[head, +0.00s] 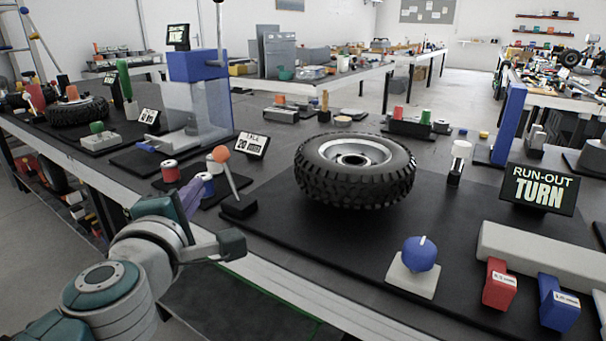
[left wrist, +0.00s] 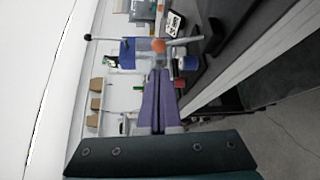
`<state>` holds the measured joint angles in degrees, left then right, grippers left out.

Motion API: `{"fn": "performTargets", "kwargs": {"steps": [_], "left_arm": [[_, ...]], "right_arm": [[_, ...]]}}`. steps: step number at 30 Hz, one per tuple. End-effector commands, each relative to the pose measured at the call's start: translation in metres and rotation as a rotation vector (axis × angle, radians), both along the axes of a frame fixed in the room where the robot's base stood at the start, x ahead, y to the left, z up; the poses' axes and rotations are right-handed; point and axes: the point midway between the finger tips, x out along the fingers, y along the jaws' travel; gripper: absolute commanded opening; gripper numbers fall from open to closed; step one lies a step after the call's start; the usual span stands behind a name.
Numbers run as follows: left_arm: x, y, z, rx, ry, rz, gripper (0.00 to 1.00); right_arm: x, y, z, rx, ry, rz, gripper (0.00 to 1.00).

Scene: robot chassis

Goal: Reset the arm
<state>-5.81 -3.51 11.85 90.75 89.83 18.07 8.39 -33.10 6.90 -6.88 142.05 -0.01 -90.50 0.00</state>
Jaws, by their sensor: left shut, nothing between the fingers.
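My left arm (head: 120,270) comes in from the lower left in the head view, bent up at the near edge of the workbench. My left gripper (head: 194,190) points up and away, beside the small cans and the lever with the orange ball. In the left wrist view the purple fingers of my left gripper (left wrist: 159,84) lie together, shut, with nothing seen between them. The dark green wrist part (left wrist: 160,155) fills the bottom of that view. My right arm and gripper are in neither view.
The workbench holds a tyre (head: 356,170) on a black mat (head: 300,235), a blue knob (head: 420,253), a red block (head: 499,284) and a "RUN-OUT TURN" sign (head: 540,189). Red-and-white cans (head: 170,171) and an orange-ball lever (head: 221,155) stand close to my left gripper. Floor lies below the near edge.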

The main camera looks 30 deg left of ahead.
Motion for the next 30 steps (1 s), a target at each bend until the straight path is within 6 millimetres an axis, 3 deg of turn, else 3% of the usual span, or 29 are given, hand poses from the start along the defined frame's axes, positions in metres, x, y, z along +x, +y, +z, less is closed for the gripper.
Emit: {"fn": "performTargets", "kwargs": {"steps": [6, 20, 23, 26, 29, 30], "left_arm": [[-0.012, -0.007, 0.001, 0.000, -0.001, 0.001, 0.00], [-0.012, -0.007, 0.001, 0.000, -0.001, 0.001, 0.00], [-0.010, -0.012, 0.009, 0.021, -0.003, -0.028, 0.00], [-0.003, -0.035, 0.039, 0.119, -0.004, -0.156, 0.00], [0.001, -0.087, 0.084, 0.319, 0.019, -0.410, 0.00], [-0.002, -0.115, 0.100, 0.426, 0.046, -0.541, 0.00]], "right_arm": [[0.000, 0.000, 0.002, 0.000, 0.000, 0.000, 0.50], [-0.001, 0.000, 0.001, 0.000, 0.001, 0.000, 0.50], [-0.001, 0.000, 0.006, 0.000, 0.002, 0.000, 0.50], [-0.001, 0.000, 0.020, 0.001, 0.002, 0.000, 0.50], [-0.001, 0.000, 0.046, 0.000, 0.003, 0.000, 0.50], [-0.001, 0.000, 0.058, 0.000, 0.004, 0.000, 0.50]]}}
